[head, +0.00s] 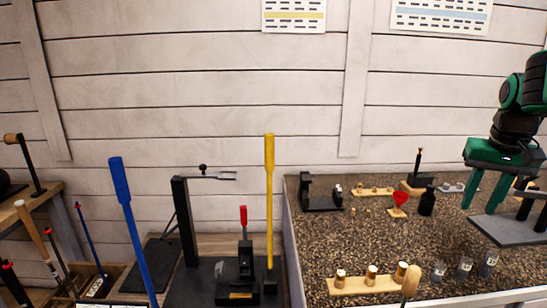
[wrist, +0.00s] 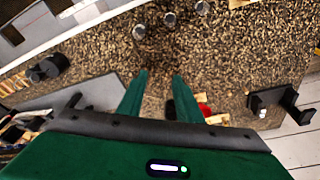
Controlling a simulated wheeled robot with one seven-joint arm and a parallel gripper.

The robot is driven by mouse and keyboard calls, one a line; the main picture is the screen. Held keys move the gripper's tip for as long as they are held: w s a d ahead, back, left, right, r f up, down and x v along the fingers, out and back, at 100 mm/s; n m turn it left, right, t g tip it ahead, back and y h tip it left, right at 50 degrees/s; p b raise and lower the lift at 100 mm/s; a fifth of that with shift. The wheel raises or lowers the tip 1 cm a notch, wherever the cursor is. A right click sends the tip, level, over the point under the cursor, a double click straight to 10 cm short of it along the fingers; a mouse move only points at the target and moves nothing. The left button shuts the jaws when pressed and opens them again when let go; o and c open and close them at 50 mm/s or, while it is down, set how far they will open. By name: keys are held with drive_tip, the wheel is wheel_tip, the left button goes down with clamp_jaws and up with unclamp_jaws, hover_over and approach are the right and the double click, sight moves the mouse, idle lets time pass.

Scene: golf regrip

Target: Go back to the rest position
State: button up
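My gripper (head: 487,190) hangs above the right part of the speckled worktop (head: 350,240), with its green fingers pointing down. The fingers stand apart with nothing between them. In the wrist view my gripper (wrist: 152,85) also shows two separate green fingers over the bare speckled top. My arm comes in from the right edge of the head view.
A grey plate (head: 510,229) with a black stand is right of my gripper. A black bottle (head: 427,201), a red funnel (head: 399,198) and small glasses (head: 464,267) stand nearby. A wooden rack (head: 365,285) is at the front. Blue (head: 134,220) and yellow (head: 269,190) shafts rise at left.

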drive_tip(key=s+a+f, duration=0.2)
drive_tip(key=s+f, duration=0.2)
drive_tip(key=s, duration=0.4)
drive_tip(key=s+a+f+m+g, duration=0.1)
drive_tip(key=s+f, duration=0.3)
drive_tip(key=s, duration=0.4)
drive_tip(key=s+a+f+g+y, duration=0.1)
drive_tip(key=s+a+f, duration=0.2)
drive_tip(key=s+f, duration=0.2)
drive_tip(key=s, duration=0.3)
drive_tip(key=shift+a, duration=0.35)
